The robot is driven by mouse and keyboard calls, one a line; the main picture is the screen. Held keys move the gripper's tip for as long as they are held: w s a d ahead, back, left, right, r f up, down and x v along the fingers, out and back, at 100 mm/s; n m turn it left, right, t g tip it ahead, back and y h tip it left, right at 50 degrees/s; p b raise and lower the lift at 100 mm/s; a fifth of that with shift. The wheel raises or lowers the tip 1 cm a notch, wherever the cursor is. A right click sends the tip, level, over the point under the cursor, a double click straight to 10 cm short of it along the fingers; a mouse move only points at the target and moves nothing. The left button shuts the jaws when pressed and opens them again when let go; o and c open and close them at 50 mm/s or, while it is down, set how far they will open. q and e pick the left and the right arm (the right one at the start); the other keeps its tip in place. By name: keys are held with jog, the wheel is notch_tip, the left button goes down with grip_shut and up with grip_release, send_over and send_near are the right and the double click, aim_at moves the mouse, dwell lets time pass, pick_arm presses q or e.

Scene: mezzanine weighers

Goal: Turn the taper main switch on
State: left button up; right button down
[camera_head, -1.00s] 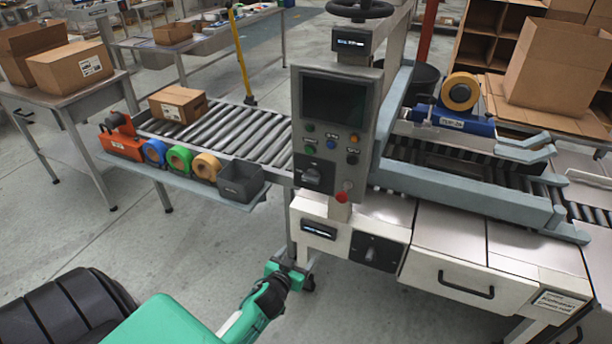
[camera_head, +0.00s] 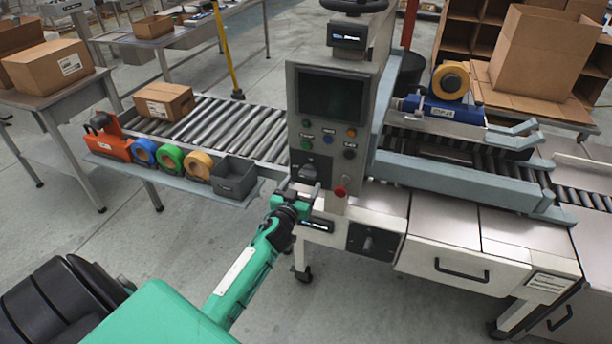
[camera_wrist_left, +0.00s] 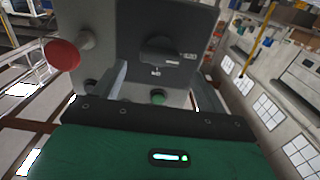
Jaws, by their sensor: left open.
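The taper's grey control panel (camera_head: 328,130) carries a black rotary switch (camera_head: 308,173) at its lower left. The same knob shows in the left wrist view (camera_wrist_left: 160,50), with small pale markings beside it that I cannot read. A second black rotary switch (camera_head: 369,243) sits on a dark plate on the machine's white front. I cannot tell from labels which is the main switch. My left gripper (camera_head: 296,194) is open and empty, just below and in front of the panel knob, apart from it. Its fingers partly show in the left wrist view (camera_wrist_left: 155,82). My right gripper is not in view.
A red button (camera_head: 340,191) is close to the right of the panel knob; it shows large in the left wrist view (camera_wrist_left: 62,55). Several small coloured buttons sit above the knob. A grey bin (camera_head: 234,178) and tape rolls stand on a shelf left of my gripper.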

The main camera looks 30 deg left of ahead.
aim_at(307, 176)
pick_arm(q)
jog(key=shift+x, duration=2.2)
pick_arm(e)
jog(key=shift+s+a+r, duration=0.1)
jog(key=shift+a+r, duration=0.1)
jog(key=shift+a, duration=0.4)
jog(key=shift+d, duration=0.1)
pick_arm(q)
jog(key=shift+c, duration=0.8)
jog(key=c, duration=0.8)
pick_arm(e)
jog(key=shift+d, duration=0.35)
